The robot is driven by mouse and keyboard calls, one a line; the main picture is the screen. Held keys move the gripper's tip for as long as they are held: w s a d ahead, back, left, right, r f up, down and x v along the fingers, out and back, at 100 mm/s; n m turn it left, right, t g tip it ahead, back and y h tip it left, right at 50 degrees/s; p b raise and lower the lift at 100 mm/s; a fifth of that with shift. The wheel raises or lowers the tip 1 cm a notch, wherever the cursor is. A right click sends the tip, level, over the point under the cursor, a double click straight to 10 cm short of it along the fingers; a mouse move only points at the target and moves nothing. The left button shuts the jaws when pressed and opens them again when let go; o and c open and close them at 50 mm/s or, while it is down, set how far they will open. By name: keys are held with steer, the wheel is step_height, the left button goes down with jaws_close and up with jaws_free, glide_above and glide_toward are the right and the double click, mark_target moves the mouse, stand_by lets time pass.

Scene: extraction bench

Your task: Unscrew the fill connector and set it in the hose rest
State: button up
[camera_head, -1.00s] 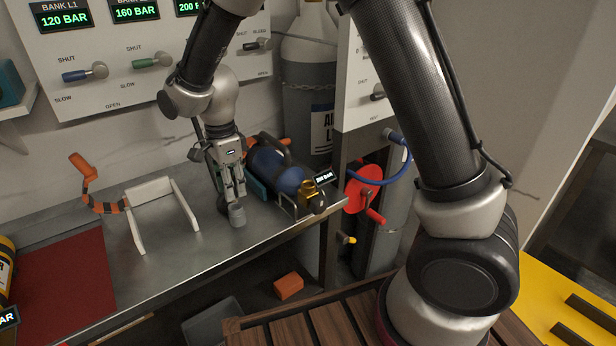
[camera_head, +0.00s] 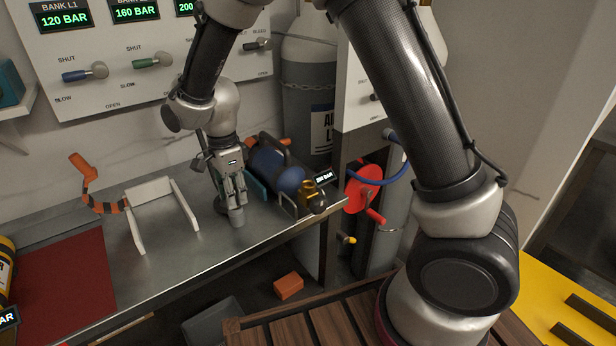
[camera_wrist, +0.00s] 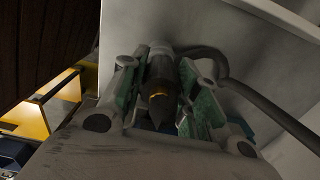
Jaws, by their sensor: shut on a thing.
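My gripper (camera_head: 233,195) points down over the metal bench, left of the blue cylinder (camera_head: 285,180). It is shut on a connector, whose grey end (camera_head: 236,215) shows below the fingers. In the wrist view the dark connector (camera_wrist: 161,85) with a yellow mark sits between the green finger pads, and a dark hose (camera_wrist: 262,105) curves off to the right. The connector is apart from the brass valve (camera_head: 308,190) on the cylinder's end. A white three-sided bracket (camera_head: 150,190) stands on the bench to the left; I cannot tell whether it is the hose rest.
A red mat (camera_head: 65,275) covers the bench's left part. Bare bench lies between bracket and gripper.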

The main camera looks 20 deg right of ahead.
steer(key=shift+f, duration=0.3)
steer(key=o, duration=1.2)
step_height(320, 180, up, 12)
steer(key=shift+f, duration=0.1)
